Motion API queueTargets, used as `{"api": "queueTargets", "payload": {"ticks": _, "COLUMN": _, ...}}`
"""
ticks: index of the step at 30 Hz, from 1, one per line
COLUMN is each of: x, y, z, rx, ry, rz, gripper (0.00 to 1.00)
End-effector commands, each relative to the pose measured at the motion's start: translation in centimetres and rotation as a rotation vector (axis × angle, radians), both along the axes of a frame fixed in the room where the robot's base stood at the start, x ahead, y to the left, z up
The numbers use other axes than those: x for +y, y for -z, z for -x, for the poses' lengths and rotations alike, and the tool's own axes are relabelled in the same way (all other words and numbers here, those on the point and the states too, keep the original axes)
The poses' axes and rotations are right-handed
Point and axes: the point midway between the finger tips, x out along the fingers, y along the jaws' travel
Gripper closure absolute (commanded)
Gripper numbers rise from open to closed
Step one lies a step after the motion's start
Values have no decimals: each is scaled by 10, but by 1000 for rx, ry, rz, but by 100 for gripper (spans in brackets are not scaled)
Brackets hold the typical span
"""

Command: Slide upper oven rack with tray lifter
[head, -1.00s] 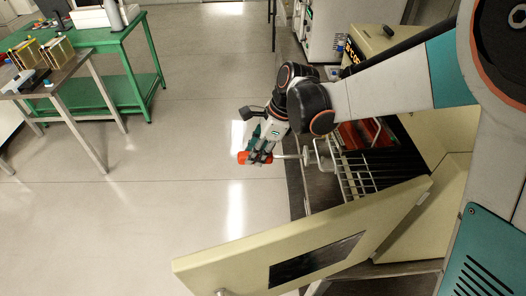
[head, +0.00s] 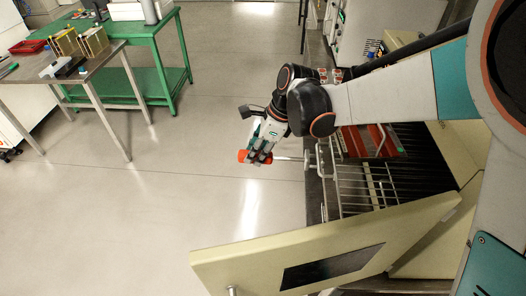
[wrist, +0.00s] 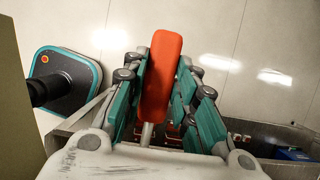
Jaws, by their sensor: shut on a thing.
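The tray lifter has an orange handle (head: 246,157) and a thin metal shaft (head: 288,158). My gripper (head: 262,150) is shut around the handle, which also shows between the fingers in the wrist view (wrist: 162,75). The shaft reaches right to the front edge of the wire oven rack (head: 352,192); whether its tip is hooked on is too small to tell. The rack sticks partly out of the open oven, and its back end is in the dark interior.
The cream oven door (head: 335,250) hangs open below the rack. Red parts (head: 385,141) show behind the rack's front. A green table (head: 130,60) and a steel table (head: 85,72) stand at the upper left. The floor left of my gripper is clear.

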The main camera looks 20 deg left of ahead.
Motion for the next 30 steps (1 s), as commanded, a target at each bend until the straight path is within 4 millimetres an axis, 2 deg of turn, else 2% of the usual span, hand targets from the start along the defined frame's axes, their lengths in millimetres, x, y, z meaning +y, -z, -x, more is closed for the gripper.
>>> {"api": "queueTargets", "payload": {"ticks": 12, "x": 24, "y": 0, "z": 5, "rx": 0, "ry": -1, "rz": -1, "gripper": 100}}
{"api": "queueTargets", "payload": {"ticks": 30, "x": 22, "y": 5, "z": 4, "rx": 0, "ry": 0, "rz": -1, "gripper": 100}}
